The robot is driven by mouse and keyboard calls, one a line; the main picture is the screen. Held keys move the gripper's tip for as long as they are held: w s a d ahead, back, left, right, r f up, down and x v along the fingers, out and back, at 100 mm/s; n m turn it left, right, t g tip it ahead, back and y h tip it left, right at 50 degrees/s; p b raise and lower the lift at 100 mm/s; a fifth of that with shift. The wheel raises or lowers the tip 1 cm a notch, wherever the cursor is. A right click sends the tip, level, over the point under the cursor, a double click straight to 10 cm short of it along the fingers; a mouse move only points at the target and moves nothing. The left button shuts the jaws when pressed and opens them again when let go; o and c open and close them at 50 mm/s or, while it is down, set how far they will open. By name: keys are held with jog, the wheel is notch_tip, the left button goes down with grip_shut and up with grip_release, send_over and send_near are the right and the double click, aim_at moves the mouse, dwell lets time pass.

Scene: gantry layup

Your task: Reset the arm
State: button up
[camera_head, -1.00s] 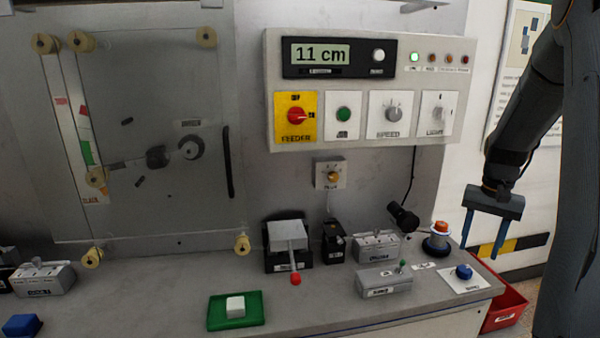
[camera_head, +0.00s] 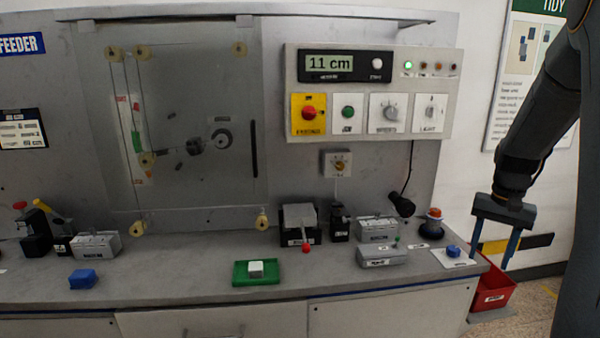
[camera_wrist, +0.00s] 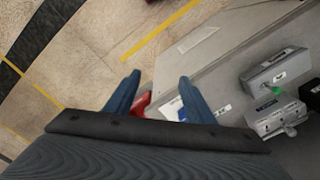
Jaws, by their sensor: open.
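My gripper (camera_head: 492,250) hangs at the right of the head view, fingers pointing down. Its two blue fingers are apart with nothing between them. It is in front of the counter's right end, close to the red bin in the picture. In the wrist view my gripper (camera_wrist: 156,88) shows its two spread fingers, with floor, the red bin and the counter's corner beyond them. My arm comes down from the upper right of the head view.
A control panel (camera_head: 375,65) reads 11 cm. A red bin (camera_head: 494,293) stands on the floor.

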jog(key=s+a+n, duration=0.2)
jog(key=a, duration=0.7)
jog(key=s+a+n, duration=0.2)
jog(key=s+a, duration=0.1)
jog(key=a, duration=0.7)
jog(key=s+a+f+n+t, duration=0.1)
jog(key=s+a+n, duration=0.3)
jog(key=s+a, duration=0.7)
jog(key=shift+a+f, duration=0.6)
jog(key=shift+f, duration=0.15)
